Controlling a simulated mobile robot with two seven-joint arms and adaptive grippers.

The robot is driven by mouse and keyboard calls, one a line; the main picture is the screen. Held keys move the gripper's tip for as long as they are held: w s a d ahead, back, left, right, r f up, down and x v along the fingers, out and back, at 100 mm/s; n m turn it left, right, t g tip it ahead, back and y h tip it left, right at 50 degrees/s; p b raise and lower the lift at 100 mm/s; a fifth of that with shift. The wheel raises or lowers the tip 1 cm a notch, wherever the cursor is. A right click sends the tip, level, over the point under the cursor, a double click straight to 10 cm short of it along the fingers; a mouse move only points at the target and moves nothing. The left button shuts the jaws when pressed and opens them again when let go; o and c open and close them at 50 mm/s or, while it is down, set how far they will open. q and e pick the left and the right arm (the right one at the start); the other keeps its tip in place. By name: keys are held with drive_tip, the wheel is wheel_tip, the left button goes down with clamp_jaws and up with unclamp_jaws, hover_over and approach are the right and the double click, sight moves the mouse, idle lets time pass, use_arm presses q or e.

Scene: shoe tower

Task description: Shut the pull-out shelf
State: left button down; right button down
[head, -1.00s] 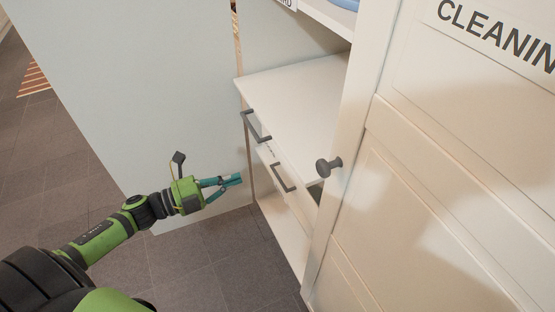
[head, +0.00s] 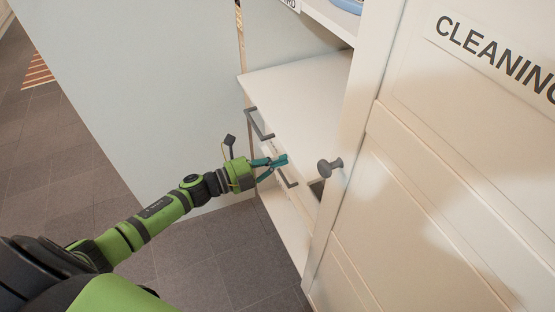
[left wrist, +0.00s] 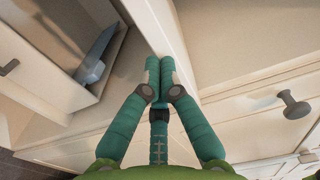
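A white pull-out unit (head: 295,90) stands out from the cabinet in the head view, with a flat top and dark bar handles on its front. The upper handle (head: 258,124) is clear; the lower handle (head: 289,180) is partly hidden behind my left gripper. I cannot tell which panel is the pull-out shelf. My left gripper (head: 284,160) is at the front of this unit, near the lower handle; contact is unclear. In the left wrist view its two fingers (left wrist: 160,72) are together, with nothing seen between them. My right gripper is not in view.
A white door (head: 440,190) with a dark knob (head: 328,167) stands just right of the unit; the knob also shows in the left wrist view (left wrist: 293,104). A pale panel (head: 150,90) stands left. A blue-grey object (left wrist: 96,58) lies in an open compartment. Floor (head: 190,255) is free.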

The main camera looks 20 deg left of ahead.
sight(294, 156)
use_arm(q)
drive_tip(key=b+x, duration=0.1)
drive_tip(key=x, duration=0.4)
drive_tip(key=shift+s+a, duration=0.1)
idle(0.3)
